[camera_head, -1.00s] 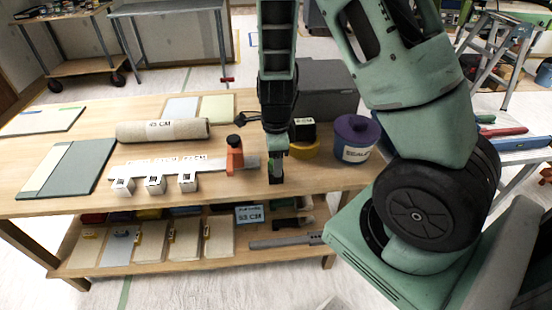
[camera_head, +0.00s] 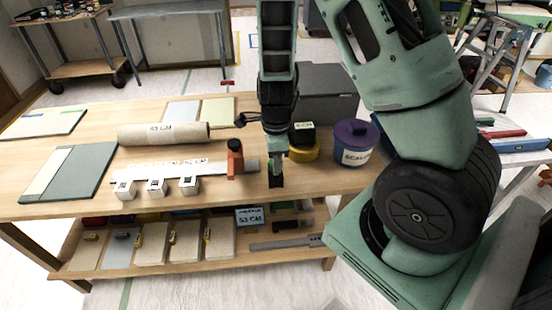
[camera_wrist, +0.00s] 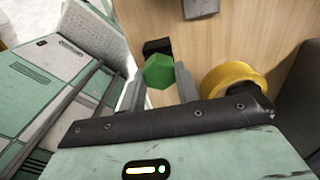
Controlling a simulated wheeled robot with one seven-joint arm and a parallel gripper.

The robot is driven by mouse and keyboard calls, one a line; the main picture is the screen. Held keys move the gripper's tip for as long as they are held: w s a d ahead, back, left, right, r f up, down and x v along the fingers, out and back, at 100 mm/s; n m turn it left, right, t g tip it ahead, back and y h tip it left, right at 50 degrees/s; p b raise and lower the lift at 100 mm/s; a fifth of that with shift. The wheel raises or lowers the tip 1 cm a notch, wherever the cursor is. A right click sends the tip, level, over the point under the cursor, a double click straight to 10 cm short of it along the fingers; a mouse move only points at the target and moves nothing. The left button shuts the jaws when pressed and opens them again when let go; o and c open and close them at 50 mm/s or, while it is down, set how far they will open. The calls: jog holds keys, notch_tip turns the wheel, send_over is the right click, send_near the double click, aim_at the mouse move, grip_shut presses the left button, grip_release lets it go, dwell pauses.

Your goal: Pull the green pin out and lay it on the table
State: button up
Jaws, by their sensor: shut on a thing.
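My gripper (camera_head: 276,168) points down over the front part of the wooden table, right of the orange tool. In the wrist view, its two fingers (camera_wrist: 158,78) are shut on the green pin (camera_wrist: 159,70), whose six-sided green head shows between the tips. A small black block (camera_wrist: 157,46) shows just beyond the pin; whether the pin is still in it, I cannot tell. In the head view the pin is mostly hidden by the fingers. The table (camera_head: 225,200) has bare wood around the gripper.
A yellow tape roll (camera_head: 304,154) and a purple-lidded tub (camera_head: 355,142) stand close right of my gripper. An orange-handled tool (camera_head: 235,158), a long white ruler (camera_head: 140,168), white cubes (camera_head: 156,188) and a paper roll (camera_head: 163,132) lie left. A grey box (camera_head: 330,90) stands behind.

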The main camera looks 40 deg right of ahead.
jog(key=shift+r+p, duration=2)
jog(key=shift+r, duration=0.1)
jog(key=shift+r, duration=0.1)
notch_tip(320, 180, up, 4)
jog(key=p, duration=0.4)
